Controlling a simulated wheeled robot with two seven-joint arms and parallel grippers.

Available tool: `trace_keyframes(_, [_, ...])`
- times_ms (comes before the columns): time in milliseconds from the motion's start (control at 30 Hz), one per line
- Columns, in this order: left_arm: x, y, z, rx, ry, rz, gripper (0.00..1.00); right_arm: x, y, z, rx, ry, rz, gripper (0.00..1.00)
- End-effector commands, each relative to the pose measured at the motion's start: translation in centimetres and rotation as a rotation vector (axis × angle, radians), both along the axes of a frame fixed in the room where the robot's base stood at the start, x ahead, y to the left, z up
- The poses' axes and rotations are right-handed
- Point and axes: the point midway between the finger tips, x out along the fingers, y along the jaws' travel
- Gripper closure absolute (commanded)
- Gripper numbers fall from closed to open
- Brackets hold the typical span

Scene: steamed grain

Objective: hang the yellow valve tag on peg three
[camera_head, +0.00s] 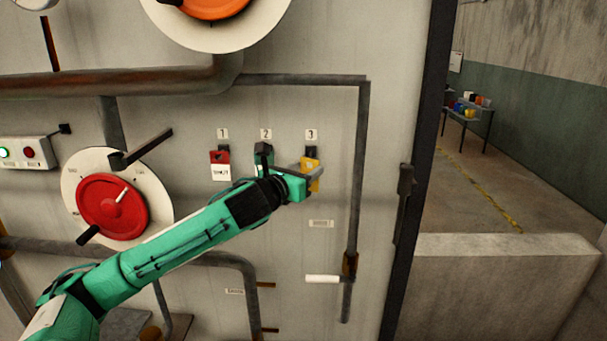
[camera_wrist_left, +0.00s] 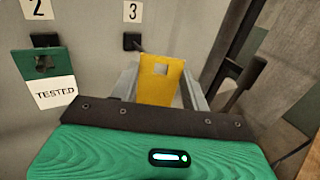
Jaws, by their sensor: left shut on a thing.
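The yellow valve tag (camera_wrist_left: 160,92) is held between the fingers of my left gripper (camera_head: 312,172), with its square hole at the top. The tag also shows in the head view (camera_head: 315,183), at peg three. Peg three (camera_wrist_left: 132,41) is the dark peg under label 3, just above and left of the tag in the wrist view. The peg does not visibly pass through the hole there. In the head view peg three (camera_head: 311,150) sits right above the tag; whether they touch I cannot tell. My right gripper is not in view.
A red tag (camera_head: 220,168) hangs on peg one. A green and white "TESTED" tag (camera_wrist_left: 50,75) hangs at peg two, left of my gripper. A vertical pipe (camera_head: 361,170) and a dark door edge (camera_head: 415,170) stand to the right.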

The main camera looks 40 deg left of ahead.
Motion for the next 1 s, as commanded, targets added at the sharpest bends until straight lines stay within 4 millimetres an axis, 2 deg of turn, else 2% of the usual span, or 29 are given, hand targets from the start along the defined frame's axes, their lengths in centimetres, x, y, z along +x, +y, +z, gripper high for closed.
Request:
trace_keyframes(700, [3.7, 2.3, -0.3, -0.002, 0.000, -0.001, 0.76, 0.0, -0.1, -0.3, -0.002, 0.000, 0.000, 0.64])
trace_keyframes(1000, [4.7, 2.8, -0.3, 0.001, 0.000, -0.001, 0.76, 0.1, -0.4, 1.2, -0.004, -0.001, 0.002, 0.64])
